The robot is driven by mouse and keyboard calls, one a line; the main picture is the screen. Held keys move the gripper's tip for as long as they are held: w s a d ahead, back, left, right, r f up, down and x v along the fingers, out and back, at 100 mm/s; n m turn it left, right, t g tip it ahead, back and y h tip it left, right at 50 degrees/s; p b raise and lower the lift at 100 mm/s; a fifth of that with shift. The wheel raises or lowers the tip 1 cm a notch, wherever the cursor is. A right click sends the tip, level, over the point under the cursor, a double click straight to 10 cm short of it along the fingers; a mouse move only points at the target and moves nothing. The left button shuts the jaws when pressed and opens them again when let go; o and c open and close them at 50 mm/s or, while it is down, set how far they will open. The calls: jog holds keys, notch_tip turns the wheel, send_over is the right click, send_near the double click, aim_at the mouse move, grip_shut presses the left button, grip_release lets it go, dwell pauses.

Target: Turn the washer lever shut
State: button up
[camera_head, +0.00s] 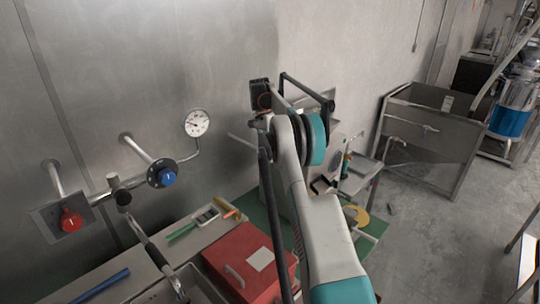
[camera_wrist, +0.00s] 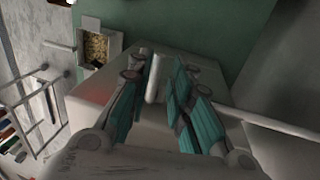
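In the wrist view my gripper (camera_wrist: 163,72) has its two teal-padded fingers spread apart. A pale, rounded bar (camera_wrist: 154,80), which looks like the lever, stands between the fingers. It is close to the left finger, and a small gap shows on the right; I cannot tell if it touches. Behind and below it is a pale grey machine body (camera_wrist: 92,92), with a faint red glow on its left. In the head view my arm hides the gripper and most of the machine. A thin pale rod (camera_head: 242,140) sticks out left of the arm; I cannot tell what it belongs to.
A red box (camera_head: 238,262) and a metal sink lie on the counter near the wall. Wall pipes carry a red knob (camera_head: 70,221), a blue knob (camera_head: 163,174) and a gauge (camera_head: 197,123). A tray of beans (camera_wrist: 96,46) is beside the machine.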

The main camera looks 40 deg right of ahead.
jog(key=shift+w+r, duration=0.25)
jog(key=shift+r, duration=0.95)
jog(key=shift+w+r, duration=0.25)
jog(key=shift+r, duration=0.95)
jog(key=shift+a, duration=0.1)
jog(key=a+r+n+t+h+b, duration=0.1)
jog(key=a+r+n+t+b, duration=0.35)
jog(key=a, duration=1.05)
jog(key=s+a+r+n+b, duration=0.4)
jog(key=s+a+n+b, duration=0.15)
jog(key=s+a, duration=0.6)
jog(key=s+a+f+n+t+b, duration=0.2)
jog(key=s+a+f+b, duration=0.15)
jog(key=s+a, duration=0.35)
jog(key=s+a+f+n+t+b, duration=0.2)
jog(key=s+a+f, duration=0.3)
jog(key=s+a, duration=0.2)
jog(key=s+a+f+n+y+b, duration=0.1)
jog(key=s+a+f+n+b, duration=0.1)
jog(key=s+f, duration=0.9)
notch_tip(320, 180, down, 2)
jog(key=shift+s+a+f+n+t+b, duration=0.2)
jog(key=shift+a+n+t+b, duration=0.35)
jog(key=shift+b, duration=0.45)
